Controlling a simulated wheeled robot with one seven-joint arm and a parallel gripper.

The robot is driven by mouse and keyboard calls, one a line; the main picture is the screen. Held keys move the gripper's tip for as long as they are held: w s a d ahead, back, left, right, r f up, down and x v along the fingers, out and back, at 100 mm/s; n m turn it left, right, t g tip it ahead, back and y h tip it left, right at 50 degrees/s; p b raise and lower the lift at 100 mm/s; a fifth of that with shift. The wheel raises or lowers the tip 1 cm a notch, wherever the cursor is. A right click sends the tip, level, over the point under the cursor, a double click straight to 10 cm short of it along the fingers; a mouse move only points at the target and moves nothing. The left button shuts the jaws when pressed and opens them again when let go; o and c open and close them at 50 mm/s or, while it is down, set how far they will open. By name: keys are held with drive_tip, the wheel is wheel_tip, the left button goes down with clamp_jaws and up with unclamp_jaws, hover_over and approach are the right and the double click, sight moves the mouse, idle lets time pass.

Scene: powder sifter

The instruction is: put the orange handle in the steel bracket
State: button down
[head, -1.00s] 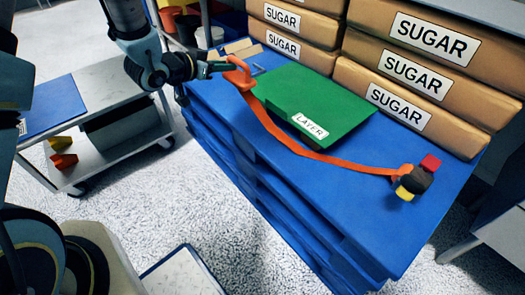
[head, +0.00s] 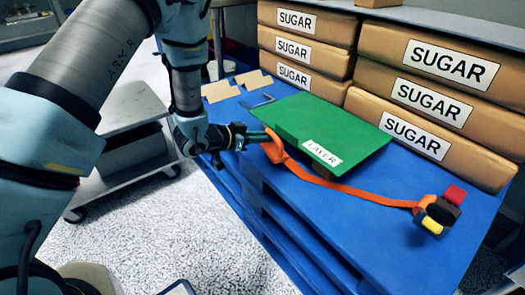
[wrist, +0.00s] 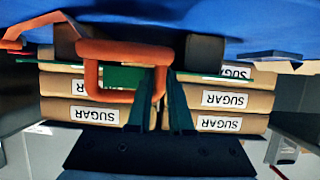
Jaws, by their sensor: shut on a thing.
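The orange handle (head: 275,148) is a loop held at my gripper's fingertips, at the near left edge of the green sheet marked LAYER (head: 335,127). My gripper (head: 262,137) is shut on the handle. In the wrist view, the handle (wrist: 120,49) crosses in front of the narrow fingertips (wrist: 160,75). An orange strap (head: 365,193) runs from the handle along the blue pallet (head: 300,215) to a dark block (head: 441,212) with red and yellow parts. The steel bracket (head: 258,101) is a small grey piece on the pallet behind the sheet's left corner, apart from the handle.
Brown sacks marked SUGAR (head: 430,100) are stacked behind the sheet. Tan pieces (head: 221,90) lie at the pallet's back left. A grey cart (head: 130,125) stands left of the pallet. Bare pallet top lies in front of the strap.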

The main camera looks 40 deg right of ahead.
sight(261, 148)
drive_tip(key=shift+f+b, duration=0.4)
drive_tip(key=shift+f, duration=1.65)
drive_tip(key=shift+f, duration=0.2)
drive_tip(key=c, duration=0.8)
unclamp_jaws()
